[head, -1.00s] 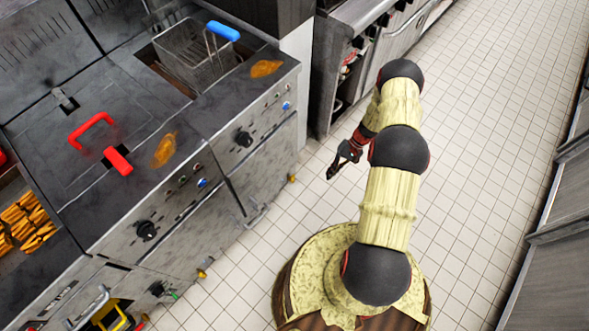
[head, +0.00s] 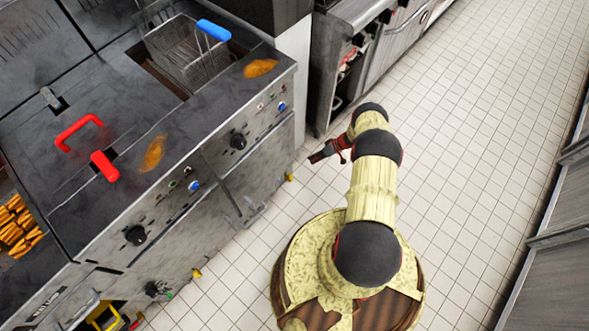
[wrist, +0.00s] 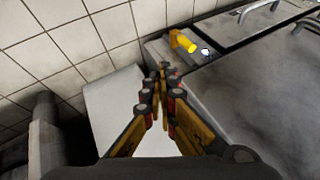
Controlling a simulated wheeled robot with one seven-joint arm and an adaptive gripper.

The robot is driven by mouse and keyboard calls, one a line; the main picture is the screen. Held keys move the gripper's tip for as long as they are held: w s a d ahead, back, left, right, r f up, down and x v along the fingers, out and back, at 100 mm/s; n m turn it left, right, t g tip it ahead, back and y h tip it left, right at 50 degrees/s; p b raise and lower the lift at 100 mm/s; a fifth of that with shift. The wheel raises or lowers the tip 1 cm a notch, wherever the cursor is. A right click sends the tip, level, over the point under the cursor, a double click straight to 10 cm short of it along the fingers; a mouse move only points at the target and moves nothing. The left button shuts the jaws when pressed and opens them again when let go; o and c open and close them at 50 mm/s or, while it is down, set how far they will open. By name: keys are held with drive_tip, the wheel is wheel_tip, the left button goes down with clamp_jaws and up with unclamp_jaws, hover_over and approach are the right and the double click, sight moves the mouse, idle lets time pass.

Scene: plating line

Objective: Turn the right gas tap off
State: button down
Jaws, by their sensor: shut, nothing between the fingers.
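The right gas tap (head: 290,178) is a small yellow handle low at the right end of the fryer front. In the wrist view the yellow tap (wrist: 183,42) sticks out beside a small white and blue detail, just beyond and right of my fingertips. My gripper (head: 318,157) is shut and empty, to the right of the tap in the head view and apart from it. In the wrist view the fingers (wrist: 162,72) meet at their tips and point toward the tap's side. A second yellow tap (head: 196,273) sits at the left fryer's lower front.
The fryer front (head: 258,170) has dark knobs, blue buttons and bar handles. A fry basket (head: 187,55) with a blue grip stands on top. A steel counter (head: 350,50) is behind my arm. The tiled floor (head: 470,130) to the right is clear.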

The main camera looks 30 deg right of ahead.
drive_tip(key=shift+n, duration=0.4)
drive_tip(key=w+a+f+b, duration=0.2)
drive_tip(key=a+f+b, duration=0.2)
drive_tip(key=a+f, duration=0.4)
drive_tip(key=shift+w+a+b, duration=0.2)
drive_tip(key=shift+a+b, duration=0.1)
drive_tip(key=shift+a, duration=0.25)
drive_tip(key=shift+r+p, duration=0.15)
drive_tip(key=shift+p, duration=0.2)
drive_tip(key=shift+a+h+p, duration=0.15)
drive_tip(key=shift+h+p, duration=0.15)
drive_tip(key=shift+p, duration=0.15)
